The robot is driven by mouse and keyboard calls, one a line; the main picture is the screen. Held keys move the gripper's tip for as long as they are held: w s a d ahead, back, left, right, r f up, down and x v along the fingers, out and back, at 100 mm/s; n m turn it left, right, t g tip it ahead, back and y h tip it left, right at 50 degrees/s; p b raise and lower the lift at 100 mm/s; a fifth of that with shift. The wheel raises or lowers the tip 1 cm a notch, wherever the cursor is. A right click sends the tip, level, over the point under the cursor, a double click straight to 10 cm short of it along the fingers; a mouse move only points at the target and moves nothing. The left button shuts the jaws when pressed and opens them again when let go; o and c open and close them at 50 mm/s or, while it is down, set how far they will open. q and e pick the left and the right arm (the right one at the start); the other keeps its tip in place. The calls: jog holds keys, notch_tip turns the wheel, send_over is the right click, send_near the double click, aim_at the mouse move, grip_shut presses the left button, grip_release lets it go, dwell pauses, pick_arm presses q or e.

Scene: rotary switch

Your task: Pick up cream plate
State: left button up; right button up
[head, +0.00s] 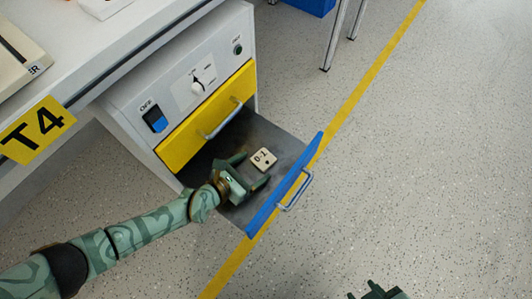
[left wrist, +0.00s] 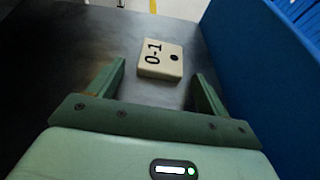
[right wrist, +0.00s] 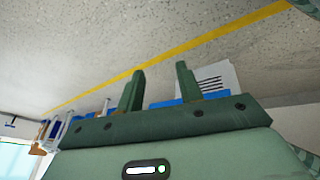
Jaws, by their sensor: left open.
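The cream plate (head: 263,159) is a small block marked "0-1" with a dark round spot. It lies on the dark floor of the open drawer. In the left wrist view the plate (left wrist: 161,60) is ahead of and between the lines of my two fingers, apart from both. My left gripper (head: 251,169) is open and empty inside the drawer, just beside the plate. Its fingers also show in the left wrist view (left wrist: 158,82). My right gripper (right wrist: 160,85) has its fingers apart with nothing between them. It shows only partly at the bottom of the head view (head: 378,291).
The drawer has a blue front (head: 287,188) with a metal handle (head: 296,192). Above it is a closed yellow drawer (head: 190,138). The cabinet carries a blue OFF switch (head: 156,121) and a rotary knob (head: 197,86). The speckled floor (head: 420,150) to the right is clear.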

pick_arm(q)
jog(key=c, duration=1.1)
jog(key=shift+o, duration=0.2)
jog(key=shift+r, duration=0.15)
